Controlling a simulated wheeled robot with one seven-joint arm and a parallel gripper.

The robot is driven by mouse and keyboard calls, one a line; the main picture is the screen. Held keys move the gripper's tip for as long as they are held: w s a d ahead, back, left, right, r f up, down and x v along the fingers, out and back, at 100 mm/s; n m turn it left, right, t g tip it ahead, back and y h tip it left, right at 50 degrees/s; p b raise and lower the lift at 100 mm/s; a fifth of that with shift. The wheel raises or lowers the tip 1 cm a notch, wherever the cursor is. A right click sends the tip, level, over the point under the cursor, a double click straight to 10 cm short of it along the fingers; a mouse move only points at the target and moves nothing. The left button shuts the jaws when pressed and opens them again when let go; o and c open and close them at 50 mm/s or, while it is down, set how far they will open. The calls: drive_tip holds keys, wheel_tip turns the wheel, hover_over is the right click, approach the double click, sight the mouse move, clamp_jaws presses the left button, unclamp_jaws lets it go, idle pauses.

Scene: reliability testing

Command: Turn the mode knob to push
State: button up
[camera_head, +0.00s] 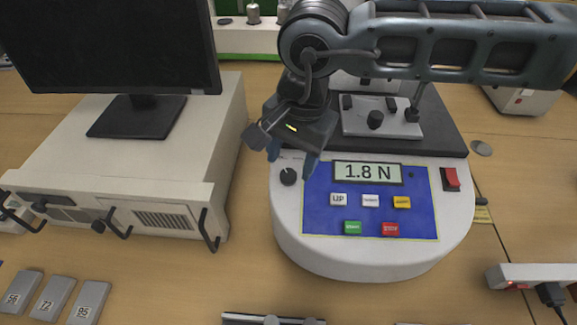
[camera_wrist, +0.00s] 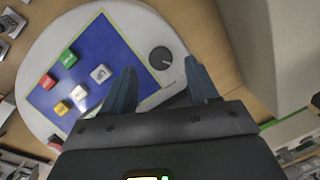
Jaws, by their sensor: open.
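The mode knob (camera_head: 289,177) is a round black dial at the left end of the white tester base (camera_head: 330,262), beside the blue panel (camera_head: 318,215). In the wrist view the knob (camera_wrist: 161,58) lies just beyond and between my fingertips, on the white surface. My gripper (camera_head: 292,158) is open, pointing down just above and behind the knob. In the wrist view my gripper (camera_wrist: 160,78) has its two blue-grey fingers spread, with nothing seen between them. The fingers look apart from the knob. The knob's labels are too small to read.
The display (camera_head: 367,173) reads 1.8 N above several coloured buttons. A red switch (camera_head: 451,179) is at the panel's right. A white computer case (camera_head: 190,190) with a monitor (camera_head: 110,45) stands close on the left. Grey numbered blocks (camera_head: 53,297) lie front left.

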sight(288, 175)
drive_tip(key=shift+w+a+f+p, duration=0.1)
drive_tip(key=shift+a+f+p, duration=0.05)
drive_tip(key=shift+f, duration=0.85)
drive_tip(key=shift+a+f+p, duration=0.1)
drive_tip(key=shift+f+p, duration=0.05)
drive_tip(key=shift+f, duration=0.85)
drive_tip(key=shift+c, duration=0.2)
drive_tip(key=c, duration=1)
